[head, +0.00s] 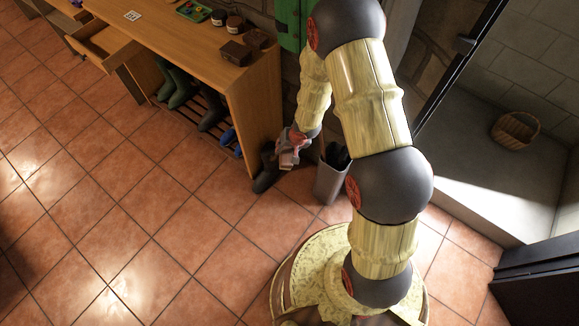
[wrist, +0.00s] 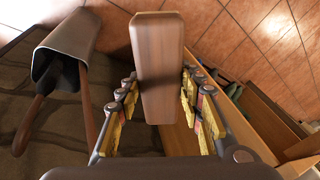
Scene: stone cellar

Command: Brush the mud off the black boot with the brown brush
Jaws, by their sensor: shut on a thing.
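The black boot (head: 265,178) stands on the tiled floor beside the end panel of the wooden bench in the head view. My gripper (head: 289,148) is low, just right of the boot's upper part and partly over it. It is shut on the brown brush (wrist: 158,62), which lies between its fingers in the wrist view. The brush (head: 287,158) looks small beside the boot in the head view; I cannot tell if they touch. The boot is not discernible in the wrist view, and I cannot make out mud on it.
A grey bin (head: 328,184) with dark things in it stands close right of the boot; it also shows in the wrist view (wrist: 72,35). The wooden bench (head: 185,45) holds jars and brown boxes, with green boots (head: 175,85) below. Open floor lies left.

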